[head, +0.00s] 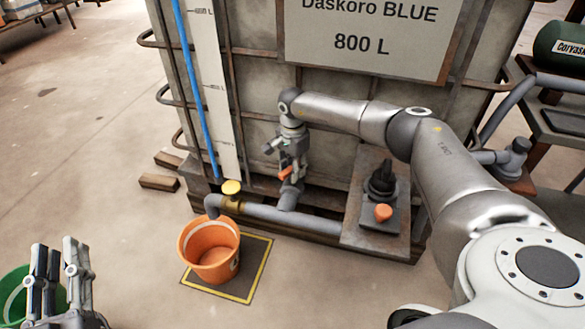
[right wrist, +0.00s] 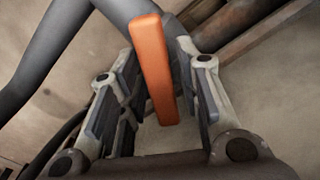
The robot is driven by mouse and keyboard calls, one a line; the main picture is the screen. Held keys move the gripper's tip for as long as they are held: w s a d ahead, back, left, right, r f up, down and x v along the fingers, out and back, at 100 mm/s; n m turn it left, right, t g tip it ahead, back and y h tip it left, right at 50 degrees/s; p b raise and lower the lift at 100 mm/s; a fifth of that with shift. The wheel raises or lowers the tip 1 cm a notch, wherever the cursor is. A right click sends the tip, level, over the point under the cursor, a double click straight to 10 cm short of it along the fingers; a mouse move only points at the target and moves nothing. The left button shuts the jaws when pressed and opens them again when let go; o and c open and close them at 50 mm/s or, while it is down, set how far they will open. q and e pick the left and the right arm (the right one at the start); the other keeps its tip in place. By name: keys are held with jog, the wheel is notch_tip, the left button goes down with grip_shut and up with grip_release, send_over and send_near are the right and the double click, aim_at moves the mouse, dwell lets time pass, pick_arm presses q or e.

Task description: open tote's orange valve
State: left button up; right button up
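The tote's orange valve handle (head: 285,173) shows low on the tote's front, above the grey outlet pipe (head: 265,212). My right gripper (head: 282,158) is at the valve, pointing down. In the right wrist view the orange handle (right wrist: 156,65) stands between the two fingers of the right gripper (right wrist: 157,75), which are open with a gap on both sides. In the head view the fingers partly cover the handle. My left gripper (head: 58,262) is at the lower left, fingers apart and empty, far from the valve.
An orange bucket (head: 203,262) stands under the pipe's end on a yellow-edged dark mat (head: 256,268). A yellow-capped brass fitting (head: 232,190) sits on the pipe. A green bucket (head: 12,290) is beside my left gripper.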

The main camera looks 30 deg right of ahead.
dwell(0.3)
notch_tip(320, 180, up, 12)
dwell(0.5)
